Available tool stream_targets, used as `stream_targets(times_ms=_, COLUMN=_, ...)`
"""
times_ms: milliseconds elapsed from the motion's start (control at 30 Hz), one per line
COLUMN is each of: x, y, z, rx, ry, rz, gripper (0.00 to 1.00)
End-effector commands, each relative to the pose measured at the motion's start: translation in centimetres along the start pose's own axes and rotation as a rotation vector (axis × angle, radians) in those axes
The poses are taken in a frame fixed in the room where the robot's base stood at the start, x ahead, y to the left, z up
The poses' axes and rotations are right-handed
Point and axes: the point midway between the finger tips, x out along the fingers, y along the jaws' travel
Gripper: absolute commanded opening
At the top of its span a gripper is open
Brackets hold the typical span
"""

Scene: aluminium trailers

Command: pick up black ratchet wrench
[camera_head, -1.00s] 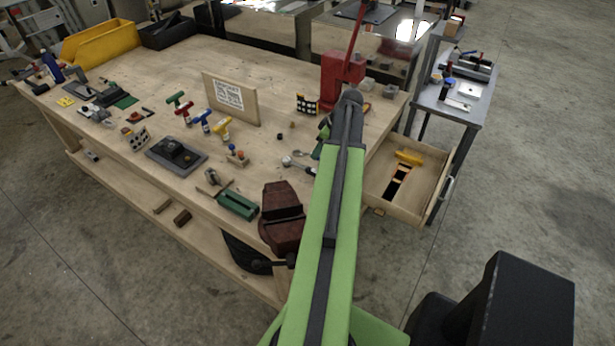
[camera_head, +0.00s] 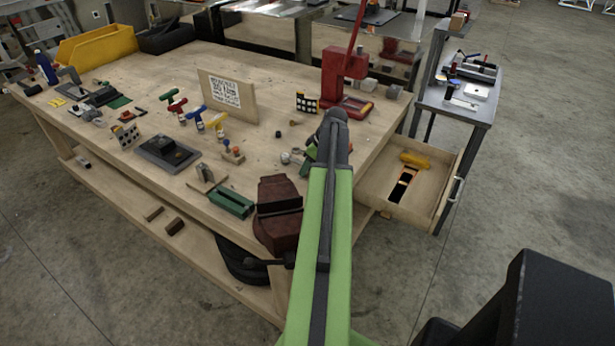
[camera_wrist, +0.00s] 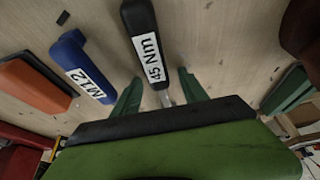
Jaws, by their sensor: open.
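A black handle with a white "45 Nm" label (camera_wrist: 143,38), which looks like the black ratchet wrench, lies on the wooden bench in the wrist view. Its metal shank runs down behind my gripper's body, which hides the rest. My gripper (camera_wrist: 160,76) is open, with one green finger on each side of the handle's lower end; I cannot see contact. In the head view, a silver metal part, probably the wrench's head (camera_head: 287,158), shows left of my arm's end. My arm covers most of the gripper there.
A dark red vise (camera_head: 278,212) and a red press (camera_head: 342,74) flank my arm. An open drawer (camera_head: 428,205) is at right.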

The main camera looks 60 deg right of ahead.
Motion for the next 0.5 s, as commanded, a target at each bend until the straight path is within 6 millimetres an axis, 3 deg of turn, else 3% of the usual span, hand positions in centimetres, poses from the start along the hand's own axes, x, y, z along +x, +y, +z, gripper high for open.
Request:
stream_targets(times_ms=167, x=-0.08, y=-0.02, z=-0.06, rx=0.0, ry=0.0, rz=0.0, gripper=0.51)
stream_targets(times_ms=500, x=-0.09, y=-0.02, z=-0.05, rx=0.0, ry=0.0, rz=0.0, gripper=0.08)
